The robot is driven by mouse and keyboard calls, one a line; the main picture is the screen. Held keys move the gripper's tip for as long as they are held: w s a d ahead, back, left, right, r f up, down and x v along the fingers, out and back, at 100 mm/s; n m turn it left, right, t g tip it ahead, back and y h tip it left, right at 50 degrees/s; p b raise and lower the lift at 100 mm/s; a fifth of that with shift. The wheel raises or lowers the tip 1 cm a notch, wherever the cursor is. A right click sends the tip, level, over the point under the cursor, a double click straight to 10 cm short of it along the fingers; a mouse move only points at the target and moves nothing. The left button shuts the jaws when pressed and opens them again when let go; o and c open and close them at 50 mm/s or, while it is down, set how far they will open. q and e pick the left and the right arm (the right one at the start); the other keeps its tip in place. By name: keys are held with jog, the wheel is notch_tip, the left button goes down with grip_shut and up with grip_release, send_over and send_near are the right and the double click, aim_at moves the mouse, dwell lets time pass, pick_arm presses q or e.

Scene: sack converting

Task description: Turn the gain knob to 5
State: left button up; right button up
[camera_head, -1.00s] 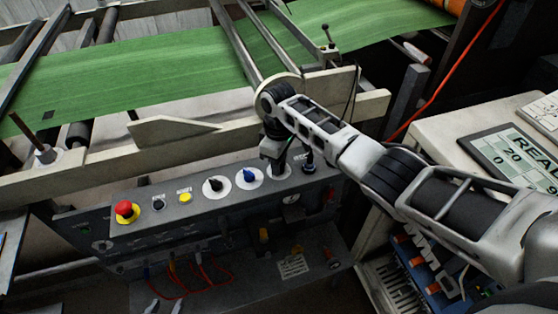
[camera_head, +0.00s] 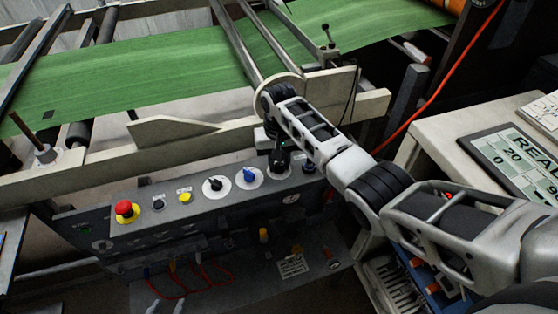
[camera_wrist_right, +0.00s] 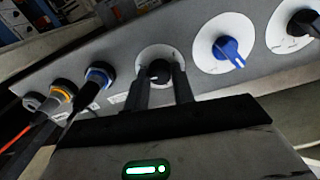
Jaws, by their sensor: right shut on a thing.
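My right gripper (camera_head: 280,168) reaches down to the control panel's sloped face. In the right wrist view its two dark fingers (camera_wrist_right: 160,86) stand on either side of a dark knob (camera_wrist_right: 158,71) on a round white dial and are shut on it. The dial's numbers and any gain label are too small or hidden to read. A blue knob (camera_head: 249,174) and a black knob (camera_head: 214,184), each on a white dial, sit to its left in the head view. Two pale tips at the bottom edge (camera_head: 165,307) may be my left gripper; their state is unclear.
The panel (camera_head: 130,240) also carries a red emergency button (camera_head: 124,208) and a yellow button (camera_head: 185,198). Coloured connectors (camera_wrist_right: 100,75) sit near the held knob. Above are a pale machine rail (camera_head: 90,172) and green sheet (camera_head: 140,75). A display (camera_head: 505,160) stands right.

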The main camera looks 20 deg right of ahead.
aim_at(279, 164)
jog(key=shift+m, duration=2.2)
jog(key=o, duration=1)
jog(key=shift+r, duration=0.1)
notch_tip(279, 164, up, 16)
